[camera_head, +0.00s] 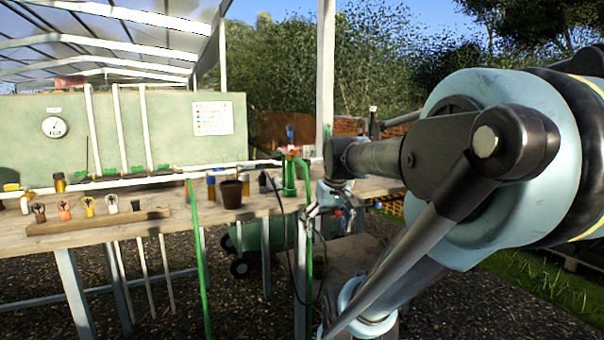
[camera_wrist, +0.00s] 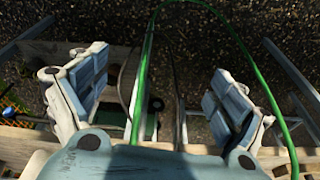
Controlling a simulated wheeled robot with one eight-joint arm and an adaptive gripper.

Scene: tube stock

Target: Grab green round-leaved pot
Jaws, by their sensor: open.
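I cannot make out a green round-leaved pot in either view. A brown pot (camera_head: 231,194) stands upright on the wooden bench (camera_head: 262,207), and no leaves can be made out in it. My gripper (camera_head: 330,205) is small and partly hidden by my arm in the head view, near the bench's right part, to the right of the brown pot. In the wrist view my gripper (camera_wrist: 160,65) has its two pale blue fingers wide apart. No pot is between them; a green hose (camera_wrist: 143,75) and dark gravel show beyond.
A green upright fitting (camera_head: 290,176) stands on the bench. A wooden rack (camera_head: 98,221) with several coloured pieces lies at its left. A white pipe (camera_head: 130,183) runs along the back. A white post (camera_head: 326,80) rises behind. Green hose hangs at the bench front.

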